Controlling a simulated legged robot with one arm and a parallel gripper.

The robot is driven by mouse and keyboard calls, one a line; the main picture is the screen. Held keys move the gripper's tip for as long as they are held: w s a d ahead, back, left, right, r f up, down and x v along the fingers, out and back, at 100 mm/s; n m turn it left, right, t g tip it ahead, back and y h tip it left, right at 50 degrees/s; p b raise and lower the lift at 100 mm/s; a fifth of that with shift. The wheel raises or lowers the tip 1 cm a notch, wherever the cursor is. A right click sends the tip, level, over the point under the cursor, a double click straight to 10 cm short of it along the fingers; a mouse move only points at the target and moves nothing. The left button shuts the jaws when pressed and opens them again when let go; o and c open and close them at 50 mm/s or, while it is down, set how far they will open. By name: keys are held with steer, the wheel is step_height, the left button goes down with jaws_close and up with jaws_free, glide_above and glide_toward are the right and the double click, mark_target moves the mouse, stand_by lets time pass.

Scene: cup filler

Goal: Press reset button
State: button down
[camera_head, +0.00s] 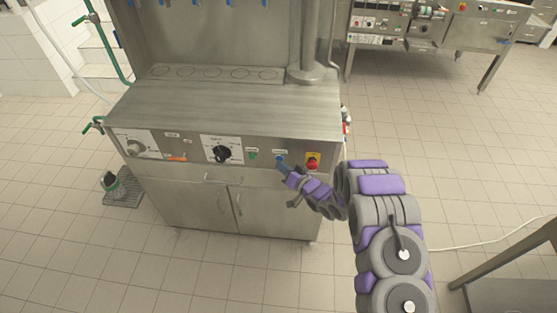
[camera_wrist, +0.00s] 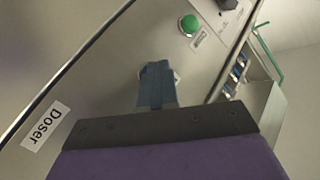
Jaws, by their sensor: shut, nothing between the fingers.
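The cup filler (camera_head: 225,105) is a steel cabinet with a sloped front control panel. A blue button (camera_head: 280,158) sits on the panel between a green button (camera_head: 252,155) and a red emergency stop on yellow (camera_head: 313,160). I cannot read which label says reset. My gripper (camera_head: 284,168) is shut and empty, its tips at or just in front of the blue button. In the wrist view my closed blue-grey fingers (camera_wrist: 157,82) point at the panel and hide what lies behind their tips; the green button (camera_wrist: 190,24) shows beyond. Contact cannot be told.
Black dial (camera_head: 221,153) and another dial (camera_head: 137,147) sit further left on the panel. A "Doser" label (camera_wrist: 46,126) shows in the wrist view. Cabinet doors (camera_head: 210,205) are below. Another machine (camera_head: 430,25) stands at the back right. Tiled floor between is clear.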

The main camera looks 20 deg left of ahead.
steer(key=shift+s+a+f, duration=0.1)
steer(key=shift+s+a, duration=0.05)
steer(key=shift+s, duration=0.25)
steer(key=shift+s+d+p, duration=0.25)
steer(key=shift+s, duration=0.7)
steer(key=shift+s+d+p, duration=0.25)
steer(key=shift+s+p, duration=0.05)
steer(key=shift+s, duration=0.7)
steer(key=shift+s+d+p, duration=0.25)
steer(key=shift+s, duration=0.7)
